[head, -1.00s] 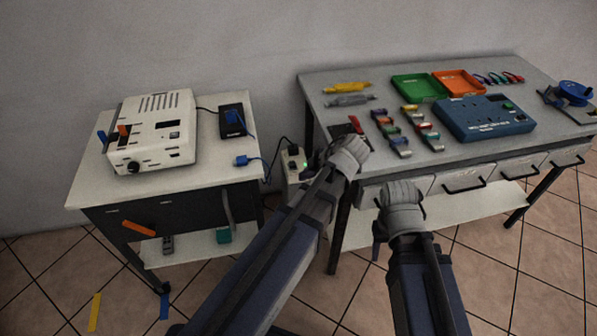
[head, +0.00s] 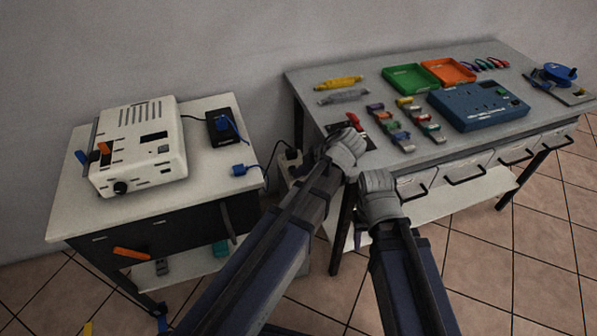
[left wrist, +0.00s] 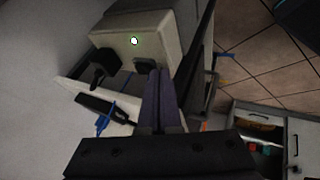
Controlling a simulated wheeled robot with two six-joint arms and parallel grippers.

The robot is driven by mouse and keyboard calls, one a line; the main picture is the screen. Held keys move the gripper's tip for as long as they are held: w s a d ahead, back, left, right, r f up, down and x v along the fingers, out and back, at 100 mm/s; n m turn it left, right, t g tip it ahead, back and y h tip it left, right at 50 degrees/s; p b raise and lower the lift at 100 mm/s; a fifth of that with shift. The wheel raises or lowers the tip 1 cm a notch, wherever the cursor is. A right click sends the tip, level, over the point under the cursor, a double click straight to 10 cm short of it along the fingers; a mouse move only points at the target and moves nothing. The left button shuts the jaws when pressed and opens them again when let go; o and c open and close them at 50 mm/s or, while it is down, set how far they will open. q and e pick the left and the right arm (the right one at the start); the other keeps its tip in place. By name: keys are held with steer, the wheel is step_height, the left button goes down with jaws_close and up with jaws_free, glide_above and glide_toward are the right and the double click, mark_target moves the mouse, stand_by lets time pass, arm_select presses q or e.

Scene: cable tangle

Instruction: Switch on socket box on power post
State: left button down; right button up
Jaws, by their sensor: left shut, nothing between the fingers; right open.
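The pale socket box (head: 292,166) on its post stands between the white cart and the workbench, mostly hidden behind my left arm in the head view. In the left wrist view the socket box (left wrist: 165,35) fills the top, with a bright white button (left wrist: 134,41) ringed by faint green glow. Black plugs (left wrist: 104,65) sit at its lower side. My left gripper (left wrist: 158,75) is shut and empty, its tips close below the box, beside a plug; contact cannot be told. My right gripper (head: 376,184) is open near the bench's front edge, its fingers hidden.
The white cart (head: 75,205) carries a white device (head: 140,150) and a blue-plugged cable (head: 240,170). The workbench (head: 310,83) holds trays, several connectors and a blue box (head: 478,106). Its front edge is close to both my grippers.

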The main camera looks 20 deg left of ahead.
arm_select(q)
steer(key=shift+w+a+r+g+p, duration=0.35)
steer(key=shift+w+p, duration=0.2)
steer(key=shift+p, duration=0.2)
steer(key=shift+s+f+h, duration=0.1)
steer(key=shift+f+h, duration=0.05)
steer(key=shift+h, duration=0.15)
steer(key=shift+r, duration=0.35)
steer(key=shift+r+p, duration=0.4)
steer(key=shift+p, duration=0.3)
